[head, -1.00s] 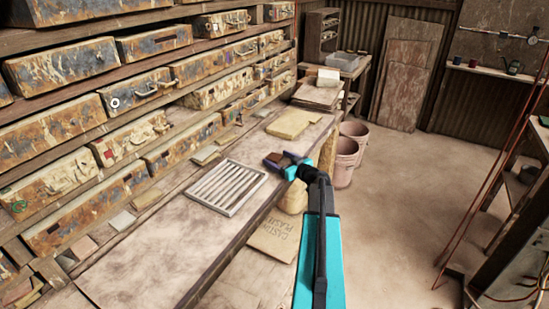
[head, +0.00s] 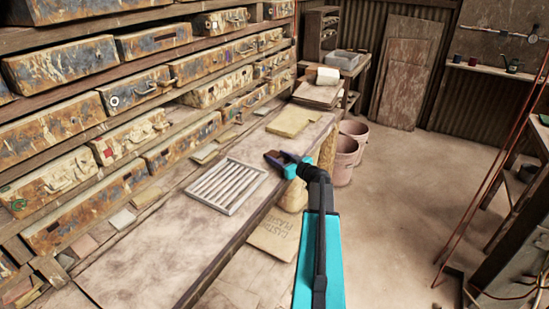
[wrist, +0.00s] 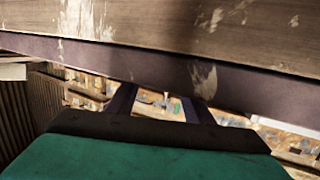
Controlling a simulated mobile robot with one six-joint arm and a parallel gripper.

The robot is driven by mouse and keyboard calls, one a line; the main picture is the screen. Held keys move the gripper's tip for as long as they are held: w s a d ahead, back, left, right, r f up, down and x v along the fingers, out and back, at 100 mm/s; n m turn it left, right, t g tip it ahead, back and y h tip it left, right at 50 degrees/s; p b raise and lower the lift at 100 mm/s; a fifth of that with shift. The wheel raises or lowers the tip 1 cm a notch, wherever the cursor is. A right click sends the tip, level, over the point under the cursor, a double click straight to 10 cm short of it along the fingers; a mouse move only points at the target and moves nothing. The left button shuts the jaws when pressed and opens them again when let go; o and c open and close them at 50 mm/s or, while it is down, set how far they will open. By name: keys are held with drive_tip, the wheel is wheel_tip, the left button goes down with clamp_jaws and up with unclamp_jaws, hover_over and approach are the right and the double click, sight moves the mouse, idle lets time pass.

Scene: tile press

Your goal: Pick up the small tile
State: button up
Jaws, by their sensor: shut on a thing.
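My gripper (head: 274,158) is over the right edge of the workbench, to the right of the slatted rack. It is shut on the small tile (head: 285,157), a dark brown piece showing as a small patch between the jaws. The two fingers of my gripper (wrist: 160,100) reach up to that edge. How far the tile is above the bench is hard to tell.
A pale slatted rack (head: 228,186) lies on the workbench (head: 150,255). A yellowish slab (head: 291,122) lies farther back. Shelves of rusty boxes (head: 95,165) line the left. Pink buckets (head: 345,158) stand on the floor beyond the bench.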

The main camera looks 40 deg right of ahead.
drive_tip(key=shift+r, duration=0.25)
drive_tip(key=shift+r+b, duration=0.85)
drive_tip(key=shift+r, duration=0.3)
drive_tip(key=s+a+r+b, duration=0.1)
drive_tip(key=s+a+r, duration=0.1)
drive_tip(key=s+a, duration=0.6)
drive_tip(key=shift+s+r+b, duration=0.15)
drive_tip(key=shift+s+b, duration=0.15)
drive_tip(key=shift+s, duration=2.55)
